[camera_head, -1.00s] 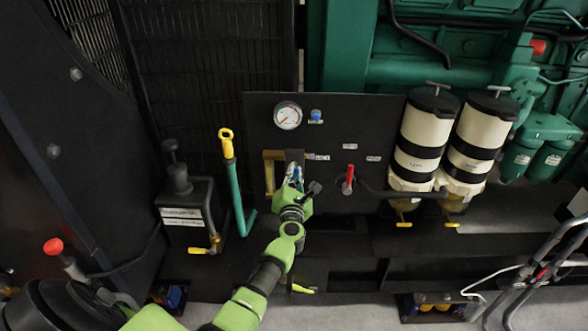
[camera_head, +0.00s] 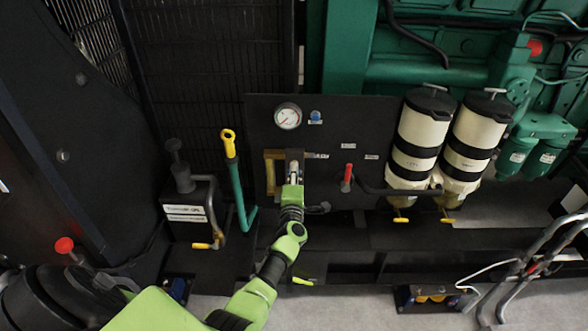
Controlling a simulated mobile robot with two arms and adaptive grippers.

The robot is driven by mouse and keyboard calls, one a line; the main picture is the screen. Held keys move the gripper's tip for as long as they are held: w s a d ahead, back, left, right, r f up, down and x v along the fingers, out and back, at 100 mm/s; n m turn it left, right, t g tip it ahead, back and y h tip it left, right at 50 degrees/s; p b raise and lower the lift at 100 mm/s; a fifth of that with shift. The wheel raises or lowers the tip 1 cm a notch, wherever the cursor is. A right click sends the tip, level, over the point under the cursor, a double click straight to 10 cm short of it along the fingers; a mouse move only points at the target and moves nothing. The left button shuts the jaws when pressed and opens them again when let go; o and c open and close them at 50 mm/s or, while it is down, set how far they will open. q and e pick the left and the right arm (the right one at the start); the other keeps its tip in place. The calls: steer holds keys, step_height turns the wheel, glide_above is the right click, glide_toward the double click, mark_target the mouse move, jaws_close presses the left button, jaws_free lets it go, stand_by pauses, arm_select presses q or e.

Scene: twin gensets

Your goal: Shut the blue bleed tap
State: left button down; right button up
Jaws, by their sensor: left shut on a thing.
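My left gripper (camera_head: 293,178) reaches up to the black panel (camera_head: 262,122), just right of a brass-coloured upright piece (camera_head: 270,176). Its fingers are shut at the place where blue showed between them earlier, which I take to be the blue bleed tap. The tap is now hidden by the fingers, so its handle angle cannot be seen. A separate small blue knob (camera_head: 315,115) sits higher on the panel, beside the gauge, clear of the gripper. My right gripper is not in view.
A round gauge (camera_head: 288,117) is above the gripper. A red lever (camera_head: 347,178) stands to its right, before two cream and black filters (camera_head: 421,142). A teal handle with a yellow top (camera_head: 229,143) and a black pump box (camera_head: 189,213) are to the left.

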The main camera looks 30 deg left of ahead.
arm_select(q)
steer(key=m+p, duration=0.1)
steer(key=m, duration=0.4)
steer(key=shift+m+p, duration=0.3)
stand_by(0.4)
steer(key=c, duration=1.9)
jaws_free()
steer(key=shift+s+d+f, duration=0.1)
steer(key=shift+s+d, duration=0.25)
steer(key=shift+s, duration=0.15)
steer(key=v, duration=0.6)
steer(key=shift+s, duration=0.15)
